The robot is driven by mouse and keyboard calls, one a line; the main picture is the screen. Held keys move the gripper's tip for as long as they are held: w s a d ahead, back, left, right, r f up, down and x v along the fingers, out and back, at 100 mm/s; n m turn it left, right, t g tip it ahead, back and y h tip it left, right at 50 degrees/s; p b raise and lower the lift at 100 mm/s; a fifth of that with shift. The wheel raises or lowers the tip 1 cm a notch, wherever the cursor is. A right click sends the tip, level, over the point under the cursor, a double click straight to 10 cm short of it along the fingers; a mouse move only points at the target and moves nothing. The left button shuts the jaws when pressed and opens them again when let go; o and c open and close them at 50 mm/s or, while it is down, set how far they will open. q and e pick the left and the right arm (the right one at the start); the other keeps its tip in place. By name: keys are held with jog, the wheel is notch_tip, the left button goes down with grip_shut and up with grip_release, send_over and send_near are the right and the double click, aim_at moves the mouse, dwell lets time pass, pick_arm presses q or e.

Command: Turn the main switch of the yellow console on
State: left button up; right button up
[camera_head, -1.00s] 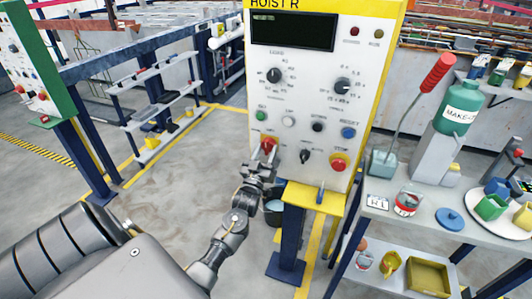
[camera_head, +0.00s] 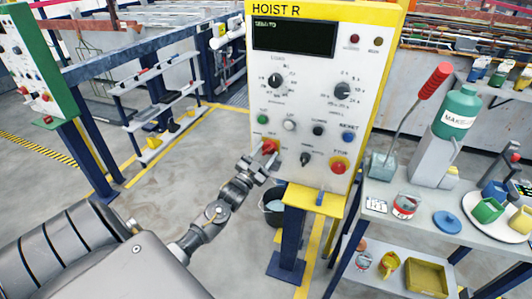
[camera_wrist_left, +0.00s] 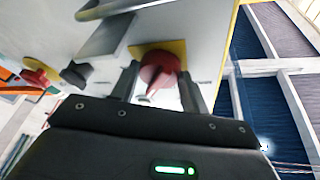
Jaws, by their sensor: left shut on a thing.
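The yellow-framed console (camera_head: 315,70), headed "HOIST R", stands in the middle of the head view with a white face. Its red main switch (camera_head: 269,146) is at the lower left of the face, on a yellow plate. My left gripper (camera_head: 264,160) is at this switch from below, tilted to the right. In the left wrist view the red switch knob (camera_wrist_left: 158,70) lies between the two fingers of my left gripper (camera_wrist_left: 158,85), which is shut on it. The fingers partly hide the switch's surroundings. My right gripper is out of view.
A red stop button (camera_head: 338,165) and a black selector (camera_head: 305,159) sit close right of the switch. A grey bench (camera_head: 420,222) with a green bottle (camera_head: 456,112) and cups stands right. A dark bucket (camera_head: 272,212) is by the post. A green-framed console (camera_head: 50,90) stands left.

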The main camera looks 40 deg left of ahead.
pick_arm(q)
jog(key=m, duration=0.2)
jog(key=m+g+h+p, duration=0.1)
jog(key=m, duration=0.1)
jog(key=m+h+p, duration=0.1)
jog(key=shift+a+r+m, duration=0.15)
jog(key=shift+r+m, duration=0.2)
jog(key=shift+m, duration=0.05)
jog(key=m+p, duration=0.1)
jog(key=m+g+p, duration=0.1)
jog(key=m, duration=0.1)
jog(key=shift+s+r+g+h, duration=0.1)
jog(key=shift+g+h, duration=0.2)
jog(key=shift+h, duration=0.1)
jog(key=shift+m+g+p, duration=0.4)
jog(key=shift+m+p, duration=0.2)
jog(key=shift+m, duration=0.7)
jog(key=o, duration=1)
